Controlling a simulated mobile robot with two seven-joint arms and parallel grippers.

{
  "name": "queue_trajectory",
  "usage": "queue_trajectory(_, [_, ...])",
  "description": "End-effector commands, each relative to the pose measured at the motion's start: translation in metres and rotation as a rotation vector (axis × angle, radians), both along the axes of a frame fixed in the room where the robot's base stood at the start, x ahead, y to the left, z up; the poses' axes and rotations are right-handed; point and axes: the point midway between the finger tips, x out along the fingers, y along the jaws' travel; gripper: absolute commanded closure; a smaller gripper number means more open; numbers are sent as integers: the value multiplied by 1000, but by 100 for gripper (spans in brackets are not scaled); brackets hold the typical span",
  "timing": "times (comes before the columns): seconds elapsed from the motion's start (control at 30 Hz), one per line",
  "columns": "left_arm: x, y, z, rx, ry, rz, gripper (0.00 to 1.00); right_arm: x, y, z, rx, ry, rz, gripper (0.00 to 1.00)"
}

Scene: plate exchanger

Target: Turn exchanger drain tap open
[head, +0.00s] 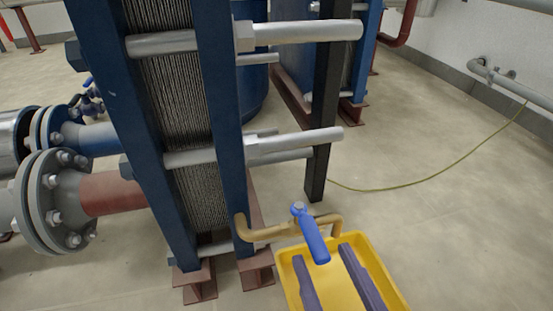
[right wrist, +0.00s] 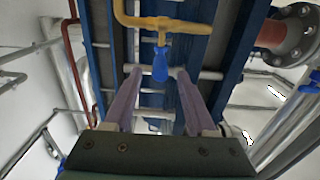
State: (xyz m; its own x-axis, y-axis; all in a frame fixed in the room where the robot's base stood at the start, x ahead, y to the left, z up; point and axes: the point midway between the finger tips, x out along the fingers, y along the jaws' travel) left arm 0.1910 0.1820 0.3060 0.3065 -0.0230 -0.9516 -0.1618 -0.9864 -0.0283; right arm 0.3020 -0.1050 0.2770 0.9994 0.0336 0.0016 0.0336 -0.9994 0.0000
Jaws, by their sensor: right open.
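The drain tap is a brass pipe (head: 265,235) at the foot of the blue plate exchanger, with a bent-down outlet and a blue lever handle (head: 314,241). The handle points toward me, across the pipe. The pipe also shows in the right wrist view (right wrist: 165,24), with the blue handle (right wrist: 160,66) below it. My right gripper (head: 322,252) is open, its two purple-grey fingers low in the head view. In the right wrist view the right gripper (right wrist: 159,72) has the handle's end in line with its finger gap. I cannot tell whether they touch. My left gripper is not in view.
A yellow tray (head: 378,262) stands on the floor under the outlet. The exchanger's blue frame (head: 222,110) and steel tie bars (head: 300,138) stand just behind and left. Flanged pipes (head: 55,200) are at left. A thin green hose (head: 430,183) crosses the clear floor at right.

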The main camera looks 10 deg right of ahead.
Motion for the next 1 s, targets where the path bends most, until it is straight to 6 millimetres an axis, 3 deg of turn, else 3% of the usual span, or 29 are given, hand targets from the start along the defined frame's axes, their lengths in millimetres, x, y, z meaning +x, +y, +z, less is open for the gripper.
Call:
queue_trajectory(0.23, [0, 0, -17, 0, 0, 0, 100, 36, 1, -2, 1, -2, 0, 44])
queue_trajectory(0.6, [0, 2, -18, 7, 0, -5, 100, 43, 1, 0, 0, 2, 0, 44])
queue_trajectory(1.0, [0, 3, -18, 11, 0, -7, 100, 43, 1, 0, 0, 2, 0, 89])
